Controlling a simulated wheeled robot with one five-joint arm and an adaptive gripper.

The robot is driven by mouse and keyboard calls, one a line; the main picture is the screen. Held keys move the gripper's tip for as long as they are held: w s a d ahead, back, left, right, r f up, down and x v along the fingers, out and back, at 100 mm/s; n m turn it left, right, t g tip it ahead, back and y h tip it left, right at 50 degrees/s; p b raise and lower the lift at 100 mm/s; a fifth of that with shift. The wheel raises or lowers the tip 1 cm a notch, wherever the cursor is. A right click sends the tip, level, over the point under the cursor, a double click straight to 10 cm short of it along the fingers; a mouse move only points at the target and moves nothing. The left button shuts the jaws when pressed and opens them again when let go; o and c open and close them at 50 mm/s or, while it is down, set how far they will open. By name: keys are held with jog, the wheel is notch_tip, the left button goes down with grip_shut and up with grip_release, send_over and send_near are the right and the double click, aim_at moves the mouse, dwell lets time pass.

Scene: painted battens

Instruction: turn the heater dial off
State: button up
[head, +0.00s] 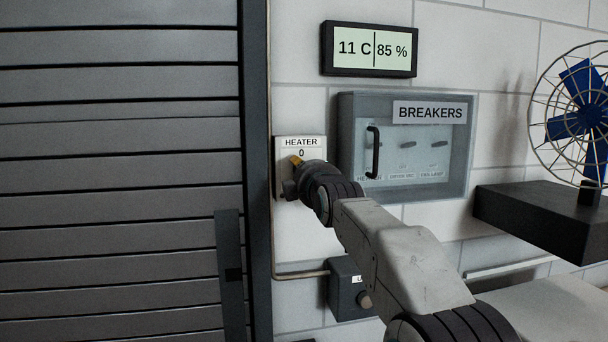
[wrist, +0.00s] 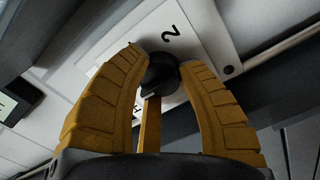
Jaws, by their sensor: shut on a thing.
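The heater plate (head: 303,147) is a small white panel labelled HEATER, with a 0 under the label, on the wall right of the shutter. The dial is hidden behind my arm in the head view. In the wrist view the black dial knob (wrist: 160,74) sits between the two yellow fingers of my gripper (wrist: 162,78), which is shut on it. A 2 shows on the white plate (wrist: 192,28) beside the knob. I cannot tell exactly where the knob's pointer stands. In the head view a yellow fingertip of my gripper (head: 296,160) shows at the plate.
A glass-fronted breaker box (head: 457,150) with a black handle (head: 374,152) hangs close to the right of my arm. A display (head: 368,49) above reads 11 C and 85 %. A grey box (head: 345,290) sits below. A caged fan (head: 585,115) stands on a dark shelf (head: 530,215).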

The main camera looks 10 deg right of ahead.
jog(key=shift+f, duration=0.1)
dwell(0.5)
jog(key=o, duration=1)
jog(key=shift+w+d, duration=0.15)
jog(key=shift+o, duration=1.2)
jog(key=s, duration=1.2)
